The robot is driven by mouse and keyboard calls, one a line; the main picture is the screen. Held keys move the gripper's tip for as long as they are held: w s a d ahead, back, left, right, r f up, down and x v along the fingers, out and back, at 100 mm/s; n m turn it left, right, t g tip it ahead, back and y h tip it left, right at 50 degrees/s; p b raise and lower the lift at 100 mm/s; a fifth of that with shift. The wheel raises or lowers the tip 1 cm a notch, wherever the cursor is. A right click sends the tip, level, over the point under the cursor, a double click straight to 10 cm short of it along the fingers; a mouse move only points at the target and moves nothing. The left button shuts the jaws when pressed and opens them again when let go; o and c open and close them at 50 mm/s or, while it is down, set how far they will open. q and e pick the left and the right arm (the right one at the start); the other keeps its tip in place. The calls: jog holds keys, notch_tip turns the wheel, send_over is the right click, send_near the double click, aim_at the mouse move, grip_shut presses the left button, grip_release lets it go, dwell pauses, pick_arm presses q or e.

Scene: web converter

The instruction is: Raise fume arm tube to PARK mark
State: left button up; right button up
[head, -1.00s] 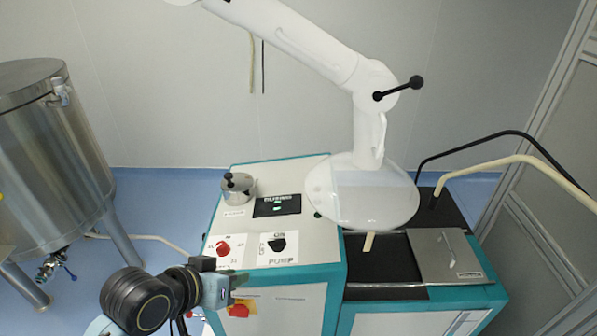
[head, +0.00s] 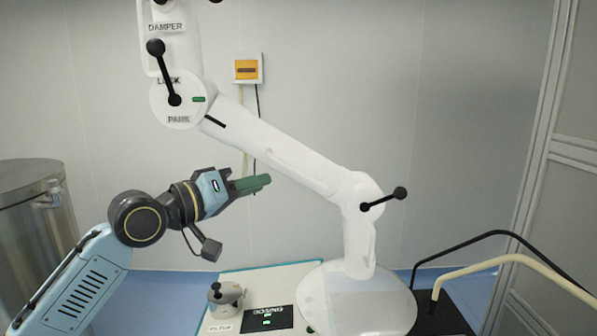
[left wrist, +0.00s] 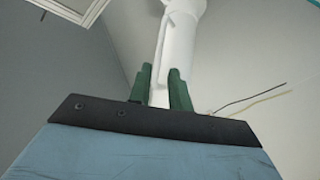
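The fume arm's white tube (head: 285,158) slopes down to the right from a round joint plate (head: 178,96) to an elbow with a black-knobbed lever (head: 384,199). The plate bears the words LOCK and PARK; the PARK mark (head: 179,119) is low on it. A white pipe and a clear hood (head: 358,300) hang below the elbow. My left gripper (head: 266,183) is raised just below and left of the sloping tube in the head view. Its green fingers are apart, and a white part of the fume arm (left wrist: 160,75) shows between them in the left wrist view. I cannot tell whether they touch it.
A black-knobbed handle (head: 165,72) crosses the plate, under a DAMPER label. A yellow box (head: 247,69) is on the wall. A steel tank (head: 35,210) stands at left. The machine top (head: 235,280) holds a small metal pot (head: 225,297). Black and cream hoses arch at right.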

aim_at(299, 173)
pick_arm(q)
jog(key=p+x, duration=0.2)
jog(key=x, duration=0.9)
grip_shut()
